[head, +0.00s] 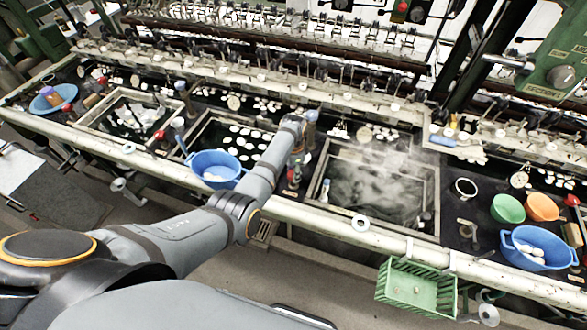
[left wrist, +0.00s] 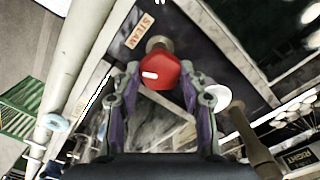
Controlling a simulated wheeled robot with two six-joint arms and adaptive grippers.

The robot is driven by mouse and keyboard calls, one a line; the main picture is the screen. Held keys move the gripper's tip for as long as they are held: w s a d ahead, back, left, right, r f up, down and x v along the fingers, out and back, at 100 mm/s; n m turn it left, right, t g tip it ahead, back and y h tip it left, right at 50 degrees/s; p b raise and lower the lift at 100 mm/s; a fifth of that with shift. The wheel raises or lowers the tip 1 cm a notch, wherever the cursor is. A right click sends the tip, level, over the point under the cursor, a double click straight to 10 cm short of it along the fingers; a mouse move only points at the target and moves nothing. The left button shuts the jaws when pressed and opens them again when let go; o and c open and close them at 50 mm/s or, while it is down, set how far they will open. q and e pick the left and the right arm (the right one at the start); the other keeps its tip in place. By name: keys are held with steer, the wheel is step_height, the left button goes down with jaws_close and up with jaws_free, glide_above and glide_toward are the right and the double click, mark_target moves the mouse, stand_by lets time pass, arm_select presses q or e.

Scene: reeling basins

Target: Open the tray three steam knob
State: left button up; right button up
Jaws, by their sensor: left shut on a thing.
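A red knob (left wrist: 160,72) sits on a brass-coloured stem in the left wrist view, beside a tan label reading STEAM (left wrist: 139,30). My left gripper (left wrist: 160,80) has its two fingers on either side of the red knob and is shut on it. In the head view my left gripper (head: 299,158) is at the strip between two basins, and part of the red knob (head: 292,175) shows just below it. The steaming basin (head: 434,195) lies right of the gripper. My right gripper is not in view.
A blue colander (head: 214,163) stands left of my left arm. A green crate (head: 416,289) hangs at the front rail. Green (head: 508,208) and orange (head: 542,206) bowls and another blue colander (head: 538,247) stand at right. Reeling machinery runs behind the basins.

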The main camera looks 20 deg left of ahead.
arm_select(q)
steer(key=n+p, duration=0.1)
steer(key=n, duration=0.1)
steer(key=shift+r+n, duration=0.15)
steer(key=shift+n, duration=0.25)
steer(key=n, duration=0.3)
steer(key=shift+n+p, duration=0.3)
steer(key=shift+p, duration=0.1)
steer(key=n+p, duration=0.1)
steer(key=n, duration=0.4)
steer(key=shift+n, duration=0.4)
steer(key=o, duration=1.2)
steer(key=shift+c, duration=0.2)
step_height(320, 180, up, 12)
